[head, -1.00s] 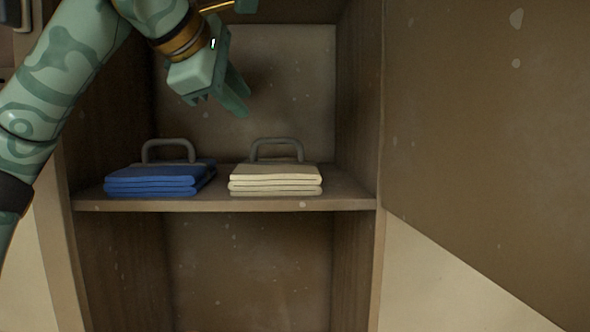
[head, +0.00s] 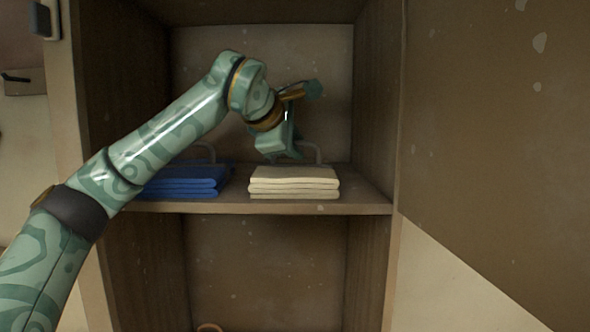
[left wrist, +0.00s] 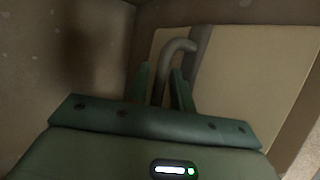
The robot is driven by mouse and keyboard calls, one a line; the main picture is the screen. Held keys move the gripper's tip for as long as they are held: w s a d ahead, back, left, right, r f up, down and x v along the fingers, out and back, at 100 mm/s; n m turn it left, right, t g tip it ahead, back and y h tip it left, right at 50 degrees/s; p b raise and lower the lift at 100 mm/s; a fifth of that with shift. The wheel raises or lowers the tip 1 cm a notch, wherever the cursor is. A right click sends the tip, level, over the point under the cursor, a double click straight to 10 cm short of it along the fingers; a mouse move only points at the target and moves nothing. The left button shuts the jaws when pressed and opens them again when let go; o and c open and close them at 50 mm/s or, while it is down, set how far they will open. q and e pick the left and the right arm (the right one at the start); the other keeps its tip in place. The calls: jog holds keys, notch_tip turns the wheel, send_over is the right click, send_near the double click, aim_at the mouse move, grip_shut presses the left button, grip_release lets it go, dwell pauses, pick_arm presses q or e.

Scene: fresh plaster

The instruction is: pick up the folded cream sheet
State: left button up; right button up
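The folded cream sheet (head: 294,182) lies as a neat stack on the cabinet shelf, with a grey loop handle (head: 318,152) standing behind its top. My left gripper (head: 294,153) is at the left part of that handle, just above the sheet's back edge. In the left wrist view, the two green fingers (left wrist: 162,84) stand on either side of the handle (left wrist: 180,46), with gaps still showing, so the gripper looks open around it. The cream sheet fills the right of that view (left wrist: 255,75). My right gripper is not in view.
A folded blue sheet (head: 184,182) with its own grey handle lies left of the cream one, partly behind my left arm. The shelf (head: 350,201) has cabinet walls on both sides. An open door panel (head: 490,130) stands at the right.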

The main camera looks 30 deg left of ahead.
pick_arm(q)
jog(key=shift+w+f, duration=0.2)
jog(key=shift+w, duration=0.1)
jog(key=shift+s, duration=0.2)
grip_shut()
jog(key=shift+r, duration=0.1)
dwell(0.9)
